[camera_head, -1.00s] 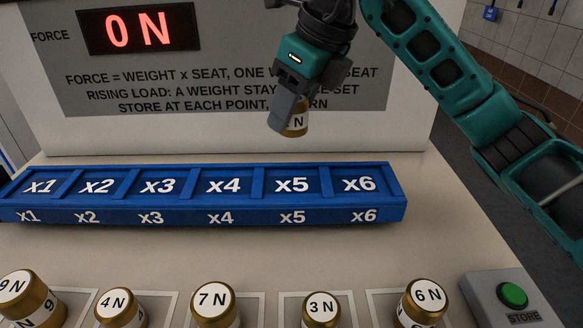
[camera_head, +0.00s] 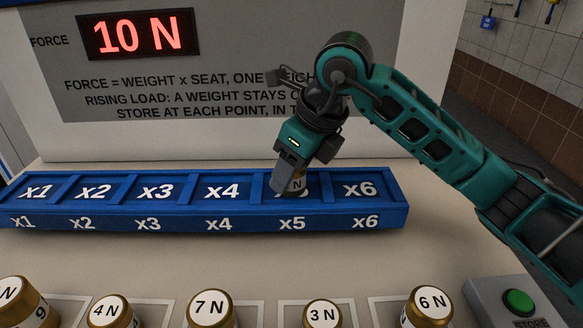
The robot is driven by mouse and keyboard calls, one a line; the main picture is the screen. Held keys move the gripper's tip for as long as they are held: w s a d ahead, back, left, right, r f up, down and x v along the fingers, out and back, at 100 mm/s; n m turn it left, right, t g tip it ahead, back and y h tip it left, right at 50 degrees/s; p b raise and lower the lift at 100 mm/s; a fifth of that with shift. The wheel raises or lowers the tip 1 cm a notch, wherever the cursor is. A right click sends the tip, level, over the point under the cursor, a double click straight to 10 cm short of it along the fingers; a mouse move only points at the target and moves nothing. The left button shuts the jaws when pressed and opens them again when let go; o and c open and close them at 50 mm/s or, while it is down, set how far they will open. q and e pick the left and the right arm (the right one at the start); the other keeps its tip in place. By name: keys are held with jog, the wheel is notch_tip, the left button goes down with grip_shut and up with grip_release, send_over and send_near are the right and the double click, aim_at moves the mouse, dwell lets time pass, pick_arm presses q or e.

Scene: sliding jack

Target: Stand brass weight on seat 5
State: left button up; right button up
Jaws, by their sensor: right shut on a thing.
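The weight is upright in seat x5 of the blue rack (camera_head: 222,224), and the gripper covers most of that seat's top label. The seat's front label x5 (camera_head: 292,223) is clear. The red display (camera_head: 138,34) reads 10 N. The weight's base is partly hidden. My left gripper is not in view.
Seats x1 to x4 and x6 (camera_head: 360,189) are empty. Several other brass weights, such as the 7 N (camera_head: 211,308), 3 N (camera_head: 322,313) and 6 N (camera_head: 428,305), stand in front. A green STORE button (camera_head: 518,302) is at the front right.

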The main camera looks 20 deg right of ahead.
jog(key=o, duration=1.2)
jog(key=shift+f, duration=0.1)
jog(key=shift+r, duration=0.25)
jog(key=p+v, duration=0.1)
jog(key=v, duration=1)
jog(key=shift+s+d+r, duration=0.2)
jog(key=shift+r, duration=0.1)
